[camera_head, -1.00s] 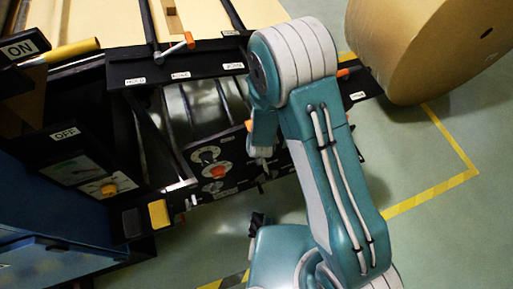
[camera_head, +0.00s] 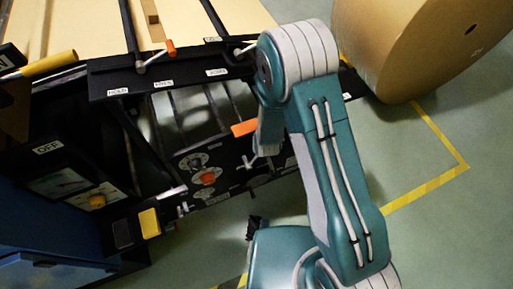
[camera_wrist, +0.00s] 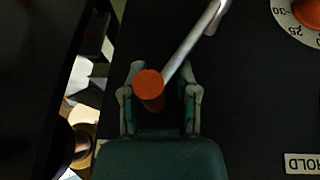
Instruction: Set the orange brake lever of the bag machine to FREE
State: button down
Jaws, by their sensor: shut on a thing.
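In the wrist view my gripper (camera_wrist: 163,82) is shut on an orange-ended lever (camera_wrist: 149,88). The round orange grip sits between the two fingers, and its silver rod (camera_wrist: 194,42) runs up and right. A HOLD label (camera_wrist: 302,163) lies at lower right, upside down. In the head view an orange grip (camera_head: 245,128) shows beside my gripper (camera_head: 266,148), whose fingertips are mostly hidden. The bag machine (camera_head: 120,82) fills the left. I cannot read a FREE label beside the held lever.
Another orange-tipped lever (camera_head: 169,47) stands on the labelled black rail. An orange-centred dial (camera_head: 207,178) sits on the panel; a dial (camera_wrist: 306,18) also shows in the wrist view. A yellow handle (camera_head: 48,64) is at left. A big kraft roll (camera_head: 415,50) stands at right, with clear floor below.

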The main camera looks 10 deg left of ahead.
jog(key=shift+s+d+f, duration=0.35)
jog(key=shift+d+f, duration=0.2)
jog(key=c, duration=0.7)
grip_release()
jog(key=w+v, duration=0.1)
jog(key=v, duration=1.1)
jog(key=shift+a+r, duration=0.15)
jog(key=shift+a, duration=0.05)
